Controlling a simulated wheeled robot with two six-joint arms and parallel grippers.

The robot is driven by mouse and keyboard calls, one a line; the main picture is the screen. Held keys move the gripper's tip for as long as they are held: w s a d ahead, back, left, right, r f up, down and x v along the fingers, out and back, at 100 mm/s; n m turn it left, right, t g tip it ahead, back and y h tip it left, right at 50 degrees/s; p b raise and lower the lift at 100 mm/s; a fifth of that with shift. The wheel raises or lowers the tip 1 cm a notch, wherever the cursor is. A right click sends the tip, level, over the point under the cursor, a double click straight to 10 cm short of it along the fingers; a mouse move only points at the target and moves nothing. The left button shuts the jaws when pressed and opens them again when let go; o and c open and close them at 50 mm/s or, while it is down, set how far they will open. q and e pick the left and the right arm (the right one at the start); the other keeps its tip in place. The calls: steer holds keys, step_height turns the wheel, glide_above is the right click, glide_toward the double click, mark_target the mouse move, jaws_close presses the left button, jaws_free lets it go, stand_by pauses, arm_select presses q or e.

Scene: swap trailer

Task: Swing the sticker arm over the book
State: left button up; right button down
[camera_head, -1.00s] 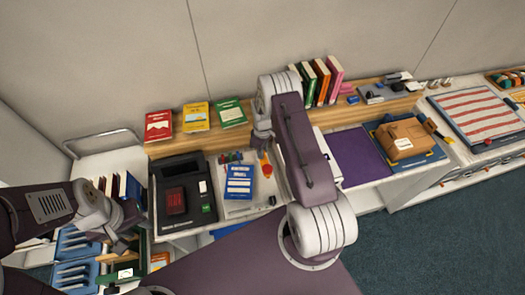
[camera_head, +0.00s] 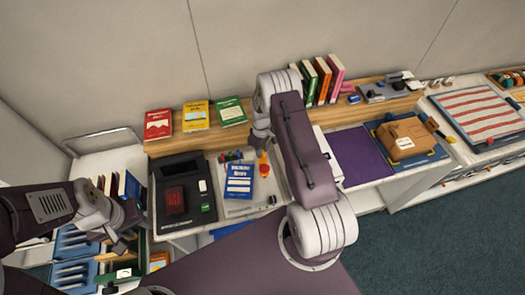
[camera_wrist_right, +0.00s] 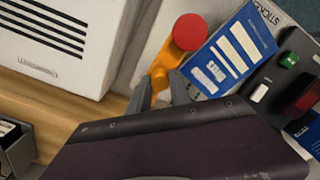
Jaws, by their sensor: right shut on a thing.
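The sticker arm (camera_head: 263,158) is a small orange lever with a round red end (camera_head: 265,169), just right of the book in the head view. The blue book (camera_head: 239,182) with white label panels lies flat on a light board. In the right wrist view, the red end of the sticker arm (camera_wrist_right: 190,32) appears beside the near edge of the book (camera_wrist_right: 228,52). My right gripper (camera_wrist_right: 160,92) is shut on the orange part of the sticker arm; my own arm hides much of it in the head view. My left gripper (camera_head: 128,230) hangs over the blue racks at left; its jaws are unclear.
A black machine (camera_head: 183,192) stands left of the book. Three books lie on the wooden shelf (camera_head: 244,128) behind, with several upright books (camera_head: 320,80) further right. A purple mat (camera_head: 357,157) and a brown parcel (camera_head: 403,138) lie at right.

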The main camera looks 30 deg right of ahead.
steer(key=shift+w+a+r+m+b, duration=0.1)
steer(key=shift+w+a+m+b, duration=0.45)
steer(key=shift+m+b, duration=0.75)
steer(key=shift+w+a+f+m+b, duration=0.1)
steer(key=shift+w+a+m+b, duration=0.45)
steer(key=shift+m, duration=1.35)
steer(key=shift+w+a+r+m+b, duration=0.1)
steer(key=shift+w+a+m+b, duration=0.35)
steer(key=shift+m+b, duration=0.9)
steer(key=shift+w+m+p, duration=0.1)
steer(key=shift+m+p, duration=0.2)
steer(key=shift+m, duration=0.05)
steer(key=c, duration=1.2)
jaws_free()
